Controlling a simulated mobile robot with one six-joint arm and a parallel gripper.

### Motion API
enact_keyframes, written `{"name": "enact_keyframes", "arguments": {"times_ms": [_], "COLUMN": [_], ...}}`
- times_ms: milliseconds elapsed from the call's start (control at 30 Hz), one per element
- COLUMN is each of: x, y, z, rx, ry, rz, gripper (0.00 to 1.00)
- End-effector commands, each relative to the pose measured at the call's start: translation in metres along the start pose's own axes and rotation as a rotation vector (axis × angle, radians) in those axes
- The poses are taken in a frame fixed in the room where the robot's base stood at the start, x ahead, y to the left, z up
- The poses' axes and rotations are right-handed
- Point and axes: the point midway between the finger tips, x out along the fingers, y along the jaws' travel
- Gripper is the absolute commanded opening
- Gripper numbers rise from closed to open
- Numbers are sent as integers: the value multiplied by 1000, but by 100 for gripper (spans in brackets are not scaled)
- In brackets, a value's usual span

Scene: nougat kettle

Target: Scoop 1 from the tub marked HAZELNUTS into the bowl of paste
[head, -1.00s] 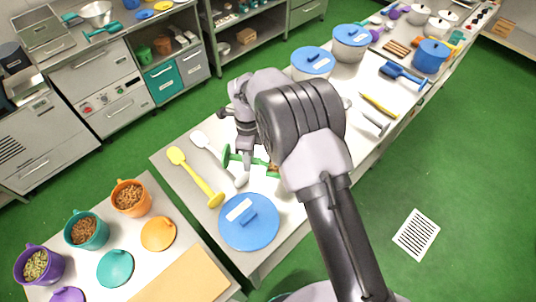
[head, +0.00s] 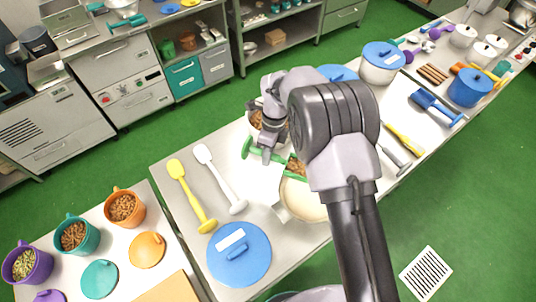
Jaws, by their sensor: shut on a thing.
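My gripper (head: 268,152) is shut on a green scoop (head: 250,149). The scoop's head, partly hidden by my arm, holds brown pieces (head: 295,166). It is over or near the far edge of a pale bowl of paste (head: 303,201); I cannot tell how high above it. The bowl's right side is hidden behind my arm. A tub with brown contents (head: 256,120) stands behind my gripper, mostly hidden. No marking HAZELNUTS can be read on any tub.
A yellow spatula (head: 190,195), a white spatula (head: 220,180) and a blue lid (head: 239,254) lie left of the bowl. Orange (head: 138,215), teal (head: 92,240) and purple (head: 42,268) tubs stand on the left table. Blue-lidded pots (head: 382,72) stand further along the bench.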

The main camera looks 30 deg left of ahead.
Motion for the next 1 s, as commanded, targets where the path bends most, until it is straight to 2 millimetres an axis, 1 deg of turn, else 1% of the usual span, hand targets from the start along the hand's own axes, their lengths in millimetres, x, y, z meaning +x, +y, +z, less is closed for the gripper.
{"name": "enact_keyframes", "arguments": {"times_ms": [33, 100, 167, 267, 400, 800, 1000], "x": [10, 23, 15, 8, -9, -60, -78], "y": [-2, -4, -4, -2, 1, 11, 16], "z": [-3, -6, -12, -17, -38, -92, -109], "rx": [-3, -11, -25, -47, -75, -162, -198], "ry": [-27, -83, -177, -279, -438, -890, -1045], "rz": [0, 1, -6, -6, -6, -10, -7], "gripper": [0, 0, 0, 0, 0, 0, 0]}}
